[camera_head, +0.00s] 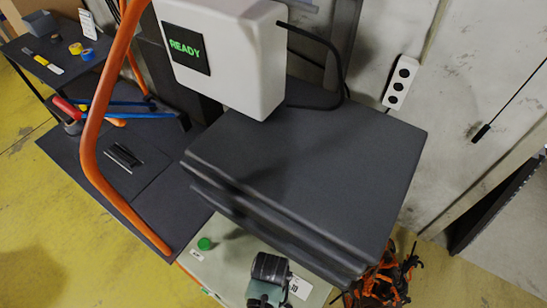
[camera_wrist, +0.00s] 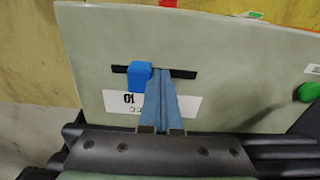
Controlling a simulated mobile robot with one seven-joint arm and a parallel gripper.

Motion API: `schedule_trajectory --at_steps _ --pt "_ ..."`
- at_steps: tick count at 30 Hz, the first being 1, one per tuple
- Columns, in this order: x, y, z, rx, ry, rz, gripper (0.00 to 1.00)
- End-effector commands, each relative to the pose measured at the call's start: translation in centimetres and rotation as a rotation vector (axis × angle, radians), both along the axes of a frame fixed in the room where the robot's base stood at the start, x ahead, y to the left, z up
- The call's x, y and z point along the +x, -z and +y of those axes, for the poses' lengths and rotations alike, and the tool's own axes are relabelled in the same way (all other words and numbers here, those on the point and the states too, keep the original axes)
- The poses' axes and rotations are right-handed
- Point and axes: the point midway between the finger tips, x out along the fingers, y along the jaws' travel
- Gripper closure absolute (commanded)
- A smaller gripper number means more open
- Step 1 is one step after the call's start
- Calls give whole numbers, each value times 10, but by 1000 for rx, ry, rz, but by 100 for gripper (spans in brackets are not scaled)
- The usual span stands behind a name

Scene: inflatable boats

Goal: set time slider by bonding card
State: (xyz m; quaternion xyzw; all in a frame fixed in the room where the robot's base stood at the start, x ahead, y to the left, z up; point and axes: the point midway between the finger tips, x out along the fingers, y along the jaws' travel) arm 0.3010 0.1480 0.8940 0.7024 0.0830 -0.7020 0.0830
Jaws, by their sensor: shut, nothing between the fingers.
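The time slider is a blue knob (camera_wrist: 138,77) on a black horizontal slot (camera_wrist: 183,74) in a pale green panel (camera_wrist: 225,40), shown in the wrist view. The knob sits left of the slot's middle in that picture. My gripper (camera_wrist: 160,72) is shut and empty, its blue-grey fingers just right of the knob; I cannot tell whether they touch it. A white label (camera_wrist: 180,104) lies partly behind the fingers, showing an upside-down "10". In the head view, a small white card (camera_head: 87,23) stands on the far table, its print too small to read.
A dark grey press (camera_head: 310,170) overhangs the panel in the head view. A white box (camera_head: 225,50) above it reads "READY". A green button (camera_wrist: 306,92) is right of the slot. An orange tube (camera_head: 90,150) and a dark shelf (camera_head: 145,205) are left.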

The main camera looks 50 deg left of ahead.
Motion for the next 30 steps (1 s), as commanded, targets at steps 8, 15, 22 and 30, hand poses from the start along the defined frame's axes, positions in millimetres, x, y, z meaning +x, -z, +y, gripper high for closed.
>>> schedule_trajectory --at_steps 8,15,22,30 --pt "2 0 -10 -1 2 2 100" --pt "2 0 -12 0 -1 1 100" --pt "1 0 -4 0 -2 1 100" --pt "0 -8 -1 0 0 0 100"
